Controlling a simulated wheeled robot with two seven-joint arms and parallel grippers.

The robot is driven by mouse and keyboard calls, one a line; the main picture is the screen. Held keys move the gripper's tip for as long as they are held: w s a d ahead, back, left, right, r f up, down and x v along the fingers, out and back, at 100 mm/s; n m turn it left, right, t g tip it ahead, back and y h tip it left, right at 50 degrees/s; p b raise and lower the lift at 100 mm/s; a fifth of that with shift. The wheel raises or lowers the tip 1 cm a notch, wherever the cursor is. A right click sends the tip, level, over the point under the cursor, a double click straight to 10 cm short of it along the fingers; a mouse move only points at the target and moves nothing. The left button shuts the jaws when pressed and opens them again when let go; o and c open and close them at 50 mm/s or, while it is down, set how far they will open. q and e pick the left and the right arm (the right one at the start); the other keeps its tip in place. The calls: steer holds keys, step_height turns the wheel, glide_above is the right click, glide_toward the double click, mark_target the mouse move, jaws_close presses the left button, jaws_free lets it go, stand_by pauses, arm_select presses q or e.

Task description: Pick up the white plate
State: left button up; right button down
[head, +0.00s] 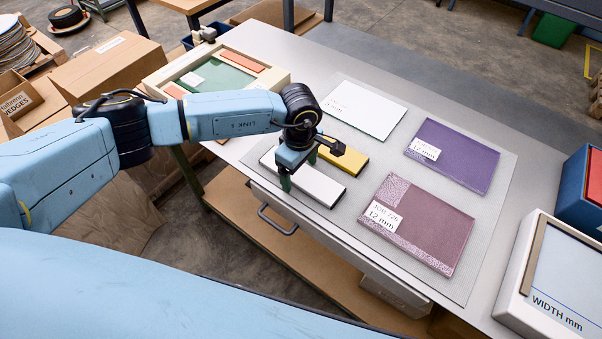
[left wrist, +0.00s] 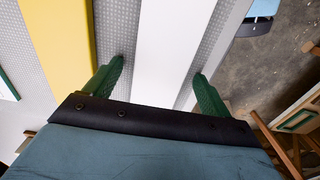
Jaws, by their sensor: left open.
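A narrow white plate (head: 318,187) lies flat on the grey textured mat near the table's front edge. It also runs between my fingers in the left wrist view (left wrist: 172,45). My left gripper (head: 298,171) is over this plate, pointing down, with its green fingers apart. In the left wrist view the gripper (left wrist: 158,70) has one finger on each side of the plate, with mat visible beside the plate. Whether either finger touches it, I cannot tell. The arm and gripper hide part of the plate in the head view. My right gripper is not in view.
A yellow plate (head: 343,157) lies close beside the white one. A larger white-topped labelled plate (head: 368,108), a purple plate (head: 462,160) and a mauve plate (head: 430,225) share the mat (head: 335,217). A width gauge box (head: 525,262) stands at right. A tray (head: 257,62) is behind my arm.

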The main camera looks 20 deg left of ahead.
mark_target(300, 172)
arm_select(q)
steer(key=c, duration=1.2)
steer(key=shift+o, duration=0.2)
steer(key=shift+r, duration=0.15)
step_height(300, 172, up, 10)
